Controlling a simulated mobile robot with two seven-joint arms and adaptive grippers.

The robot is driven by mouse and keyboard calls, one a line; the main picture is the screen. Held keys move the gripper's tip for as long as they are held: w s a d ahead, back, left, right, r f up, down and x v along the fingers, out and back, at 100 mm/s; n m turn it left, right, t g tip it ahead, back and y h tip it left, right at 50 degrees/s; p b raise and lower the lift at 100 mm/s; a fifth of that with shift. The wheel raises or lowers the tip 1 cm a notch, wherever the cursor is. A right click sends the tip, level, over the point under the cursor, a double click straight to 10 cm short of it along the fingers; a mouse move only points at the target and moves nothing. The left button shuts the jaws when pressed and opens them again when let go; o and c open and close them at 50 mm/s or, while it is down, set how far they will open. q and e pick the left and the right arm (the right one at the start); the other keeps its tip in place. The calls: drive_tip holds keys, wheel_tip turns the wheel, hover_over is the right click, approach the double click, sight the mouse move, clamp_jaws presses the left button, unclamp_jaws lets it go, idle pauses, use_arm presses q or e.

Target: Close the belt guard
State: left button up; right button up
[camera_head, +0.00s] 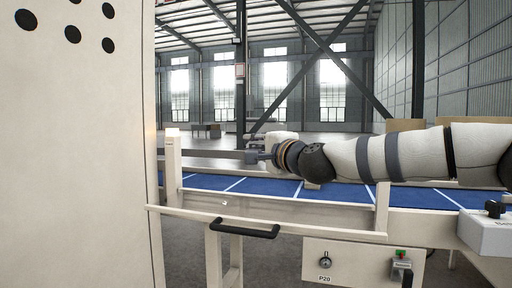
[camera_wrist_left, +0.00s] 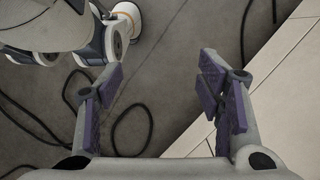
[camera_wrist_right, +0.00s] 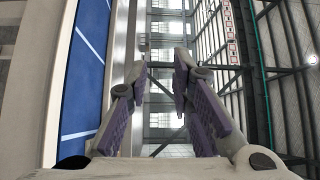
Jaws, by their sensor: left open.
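The belt guard (camera_head: 270,212) is a long cream frame along the front of the blue conveyor belt (camera_head: 330,192) in the head view. Its black handle (camera_head: 245,230) sticks out on the near side. I cannot tell the guard's exact angle. My right gripper (camera_head: 258,154) is above the belt, behind the guard and apart from the handle, pointing left. In the right wrist view its fingers (camera_wrist_right: 162,76) are parted with nothing between them. My left gripper (camera_wrist_left: 160,78) is open and empty over the floor in its wrist view, and out of the head view.
A tall cream cabinet (camera_head: 75,150) fills the left of the head view. A panel marked P20 (camera_head: 328,262) with a knob and a switch sits below the belt. A grey control box (camera_head: 488,233) stands at the right. Black cables (camera_wrist_left: 130,128) lie on the floor.

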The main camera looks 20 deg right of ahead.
use_arm(q)
drive_tip(key=shift+w+d, duration=0.1)
drive_tip(key=shift+d, duration=0.05)
drive_tip(key=c, duration=1.1)
drive_tip(key=w+d+n, duration=0.1)
drive_tip(key=d, duration=0.1)
drive_tip(key=w+d+n+t+h, duration=0.1)
drive_tip(key=w+d, duration=0.1)
drive_tip(key=w+d+f+n+h, duration=0.1)
drive_tip(key=w+d, duration=0.1)
drive_tip(key=shift+w+d+t, duration=0.15)
drive_tip(key=shift+t, duration=0.25)
clamp_jaws()
drive_tip(key=w+d+r+n+t+h, duration=0.35)
drive_tip(key=w+d+n, duration=0.35)
drive_tip(key=w, duration=0.4)
drive_tip(key=w+d+r+n+t+h, duration=0.3)
drive_tip(key=w+d+r+n, duration=0.15)
drive_tip(key=w+d, duration=0.5)
drive_tip(key=w+a+r+n+t+h, duration=0.25)
drive_tip(key=w+r+n+t, duration=0.8)
drive_tip(key=w+r, duration=1.3)
drive_tip(key=w+d+r+n+g, duration=0.1)
drive_tip(key=w+d+r, duration=0.5)
drive_tip(key=d, duration=0.1)
drive_tip(key=shift+d+r, duration=0.15)
drive_tip(key=shift+d, duration=0.05)
